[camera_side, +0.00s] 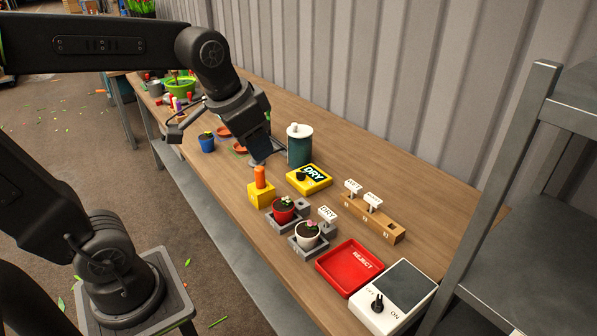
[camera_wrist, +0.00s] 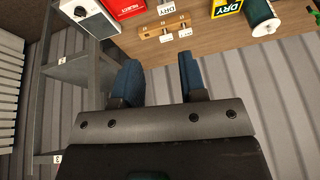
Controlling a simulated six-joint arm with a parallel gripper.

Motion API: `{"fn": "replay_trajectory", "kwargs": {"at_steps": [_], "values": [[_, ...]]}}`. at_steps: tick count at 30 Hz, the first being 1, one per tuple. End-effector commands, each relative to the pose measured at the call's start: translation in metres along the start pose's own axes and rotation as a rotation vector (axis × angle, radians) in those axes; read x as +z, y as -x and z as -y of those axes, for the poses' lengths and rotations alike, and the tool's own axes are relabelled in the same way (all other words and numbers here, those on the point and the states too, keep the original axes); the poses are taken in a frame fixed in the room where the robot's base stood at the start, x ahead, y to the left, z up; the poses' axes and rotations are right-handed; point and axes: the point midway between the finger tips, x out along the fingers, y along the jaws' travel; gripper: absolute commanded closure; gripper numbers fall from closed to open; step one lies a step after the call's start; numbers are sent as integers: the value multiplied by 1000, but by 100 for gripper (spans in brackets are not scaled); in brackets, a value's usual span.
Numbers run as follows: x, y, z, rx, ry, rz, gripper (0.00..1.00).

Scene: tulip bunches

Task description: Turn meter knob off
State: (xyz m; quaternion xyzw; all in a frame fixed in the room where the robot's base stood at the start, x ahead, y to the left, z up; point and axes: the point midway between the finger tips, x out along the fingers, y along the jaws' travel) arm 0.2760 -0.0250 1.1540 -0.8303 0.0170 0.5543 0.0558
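A white box (camera_side: 408,291) with a dark blank panel stands at the near right end of the bench. A black knob (camera_side: 377,304) sits on its front left, with "ON" printed to the right and a smaller mark on the left; its exact setting is unclear. The box also shows at the top left of the wrist view (camera_wrist: 101,22). A yellow box (camera_side: 318,185) reading "DRY" has a dark knob-like part (camera_side: 301,175). My gripper (camera_wrist: 159,60) is open and empty in the wrist view. In the side view it is above the bench, left of the green canister, away from the white box.
A red "REJECT" tray (camera_side: 350,268) lies beside the white box. A wooden sign holder (camera_side: 375,219), potted plants (camera_side: 283,210) and a yellow block with an orange handle (camera_side: 261,190) stand nearby. A green canister (camera_side: 299,148) is by the gripper. A metal shelf (camera_side: 500,190) rises at right.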

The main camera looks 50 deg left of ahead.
Motion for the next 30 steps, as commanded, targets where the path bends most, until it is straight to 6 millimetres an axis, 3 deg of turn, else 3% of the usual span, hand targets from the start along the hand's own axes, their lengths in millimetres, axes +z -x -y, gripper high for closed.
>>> {"fn": "replay_trajectory", "kwargs": {"at_steps": [1, 6, 11, 15, 19, 24, 30], "values": [[-19, -6, 11, -3, -20, 31, 62], [-74, -32, 50, 0, -111, 112, 62], [-116, -71, 92, 19, -193, 187, 62], [-141, -115, 134, 48, -263, 247, 62], [-154, -161, 172, 84, -326, 298, 62], [-155, -214, 213, 129, -393, 344, 62], [-151, -244, 234, 158, -432, 365, 62]]}}
